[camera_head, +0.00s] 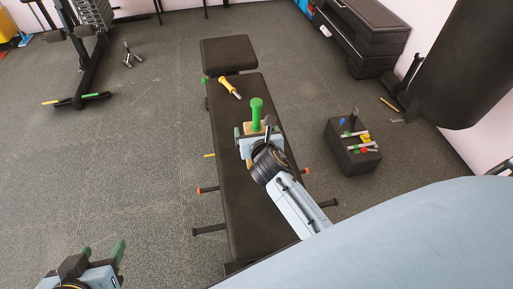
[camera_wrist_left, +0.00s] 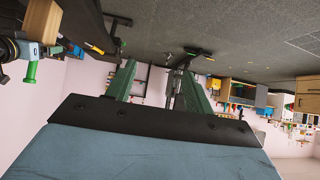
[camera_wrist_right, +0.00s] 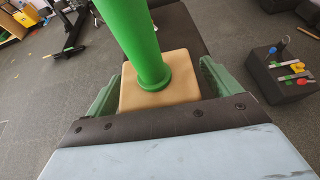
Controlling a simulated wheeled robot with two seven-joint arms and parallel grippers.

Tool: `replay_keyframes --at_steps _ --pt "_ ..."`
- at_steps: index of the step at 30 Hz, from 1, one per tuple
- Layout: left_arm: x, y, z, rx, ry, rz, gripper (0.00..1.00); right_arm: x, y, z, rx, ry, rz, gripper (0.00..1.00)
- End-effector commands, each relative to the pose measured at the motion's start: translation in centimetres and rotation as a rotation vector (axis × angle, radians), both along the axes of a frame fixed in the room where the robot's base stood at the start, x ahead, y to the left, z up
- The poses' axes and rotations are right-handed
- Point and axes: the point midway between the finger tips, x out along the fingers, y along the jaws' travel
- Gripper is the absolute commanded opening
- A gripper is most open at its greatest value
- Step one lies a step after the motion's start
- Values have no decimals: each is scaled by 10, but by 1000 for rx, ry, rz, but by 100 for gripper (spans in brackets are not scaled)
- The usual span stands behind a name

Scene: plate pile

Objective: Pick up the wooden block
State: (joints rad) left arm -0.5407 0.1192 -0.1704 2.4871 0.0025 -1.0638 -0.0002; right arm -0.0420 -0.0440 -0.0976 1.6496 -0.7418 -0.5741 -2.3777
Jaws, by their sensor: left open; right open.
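The wooden block (camera_wrist_right: 185,78) is tan, with a green cylindrical handle (camera_wrist_right: 140,40) standing on it. It rests on the black bench in the head view, where the green handle (camera_head: 256,112) shows above my right gripper (camera_head: 257,134). In the right wrist view the open fingers of my right gripper (camera_wrist_right: 158,85) stand on either side of the block. I cannot tell whether they touch it. My left gripper (camera_head: 95,258) is open and empty at the lower left of the head view, away from the bench. Its green fingers also show in the left wrist view (camera_wrist_left: 160,85).
The black bench (camera_head: 226,190) runs down the middle. A yellow-handled tool (camera_head: 229,86) lies on it beyond the block. A black box (camera_head: 354,158) with several small tools stands to the right. Gym equipment (camera_head: 85,50) stands at the far left. The left floor is mostly clear.

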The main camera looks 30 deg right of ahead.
Motion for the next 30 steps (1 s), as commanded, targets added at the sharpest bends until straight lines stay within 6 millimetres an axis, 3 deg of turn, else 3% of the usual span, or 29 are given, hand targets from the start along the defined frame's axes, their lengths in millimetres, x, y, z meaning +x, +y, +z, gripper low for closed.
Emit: replay_keyframes --at_steps 7,16,30 --pt "18 -9 19 -38 -148 -13 52 10 -2 -5 -1 0 1 89" --pt "19 -10 22 -41 -163 -15 52 11 -3 -5 0 0 1 88" --pt "19 -10 21 -40 -160 -14 52 11 -3 -5 0 1 1 26"
